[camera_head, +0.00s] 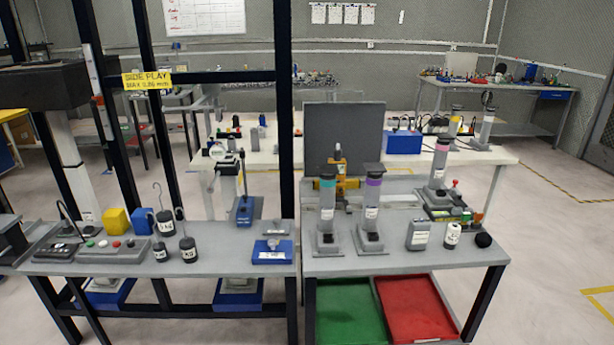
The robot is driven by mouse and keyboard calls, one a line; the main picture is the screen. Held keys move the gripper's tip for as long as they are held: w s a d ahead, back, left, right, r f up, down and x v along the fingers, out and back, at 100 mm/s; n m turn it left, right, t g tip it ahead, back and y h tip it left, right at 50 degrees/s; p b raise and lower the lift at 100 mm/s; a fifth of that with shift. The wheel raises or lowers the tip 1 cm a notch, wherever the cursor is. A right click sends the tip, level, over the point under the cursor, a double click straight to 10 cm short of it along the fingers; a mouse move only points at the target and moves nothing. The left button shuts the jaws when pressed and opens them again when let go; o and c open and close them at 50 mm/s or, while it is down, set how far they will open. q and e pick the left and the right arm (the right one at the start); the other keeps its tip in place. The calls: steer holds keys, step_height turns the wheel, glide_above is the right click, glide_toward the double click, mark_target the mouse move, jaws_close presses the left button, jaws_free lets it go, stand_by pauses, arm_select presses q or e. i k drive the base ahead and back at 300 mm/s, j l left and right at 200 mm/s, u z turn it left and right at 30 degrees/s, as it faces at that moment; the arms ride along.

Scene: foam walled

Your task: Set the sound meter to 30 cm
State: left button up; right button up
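I cannot tell for certain which object is the sound meter. Two upright grey tubes stand on flat bases on the right table (395,262): one with a teal band (327,205) and one with a purple band (371,205). A similar tube with a pink band (439,165) stands behind them to the right. A grey box with a label (418,235) and a white labelled bottle (452,236) stand near the front right. No 30 cm mark is readable. Neither gripper is in view.
The left table (215,262) holds dark hooked weights (188,250), a yellow block (116,221), a button panel (113,248) and a blue tray (272,251). Green (346,312) and red (415,308) trays lie below the right table. A dark panel (343,137) rises behind.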

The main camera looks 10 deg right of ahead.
mark_target(336, 159)
steer(key=i+l+u, duration=0.1)
steer(key=l+u, duration=0.9)
